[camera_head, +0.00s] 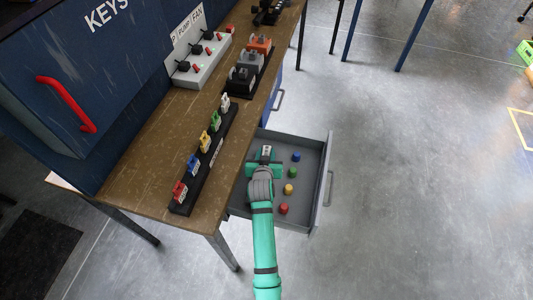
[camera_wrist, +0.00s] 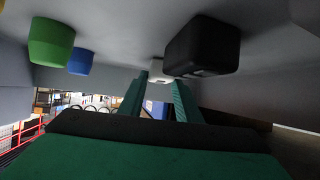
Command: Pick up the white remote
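My gripper (camera_head: 265,158) reaches down into the open grey drawer (camera_head: 323,190). In the wrist view its two teal fingers (camera_wrist: 160,92) stand apart, with a gap between them. A small white object (camera_wrist: 157,72), which may be the white remote, shows between and beyond the fingertips on the drawer floor. I cannot tell whether the fingers touch it. A small pale patch (camera_head: 267,149) shows at the gripper in the head view. A black block-like object (camera_wrist: 203,47) lies close by the right finger in the wrist view. My gripper and arm hide part of the drawer.
Blue (camera_head: 297,157), green (camera_head: 294,173), yellow (camera_head: 288,188) and red (camera_head: 284,209) knobs stand in the drawer, right of my gripper. The drawer walls enclose it. The wooden bench (camera_head: 150,180) overhangs on the left, holding a black key rack (camera_head: 190,200). Floor (camera_head: 420,190) at right is clear.

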